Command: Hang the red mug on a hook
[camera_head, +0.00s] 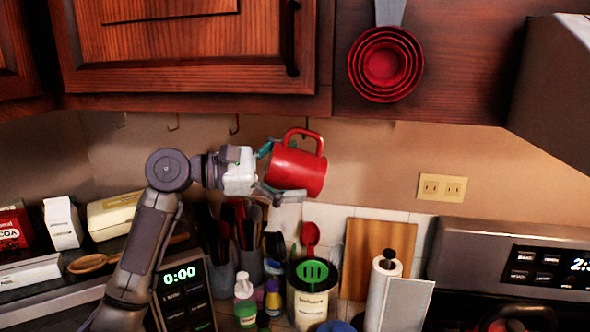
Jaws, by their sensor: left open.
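The red mug (297,172) is up in the air below the upper cabinet, tilted, with its handle on the upper side. My left gripper (272,176) comes in from the left with its fingers apart. One finger is by the mug's upper left rim and the other under its lower side; I cannot tell how firmly they touch it. Small hooks hang under the cabinet: one hook (235,125) left of the mug and another hook (174,123) farther left. A dark hook shape shows right by the mug's handle, partly covered. My right gripper is not in view.
The upper cabinet (190,78) is close above the mug. Red measuring cups (385,64) hang on its right. Below are a utensil canister (312,300), a paper towel roll (383,285), bottles and a cutting board (372,255).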

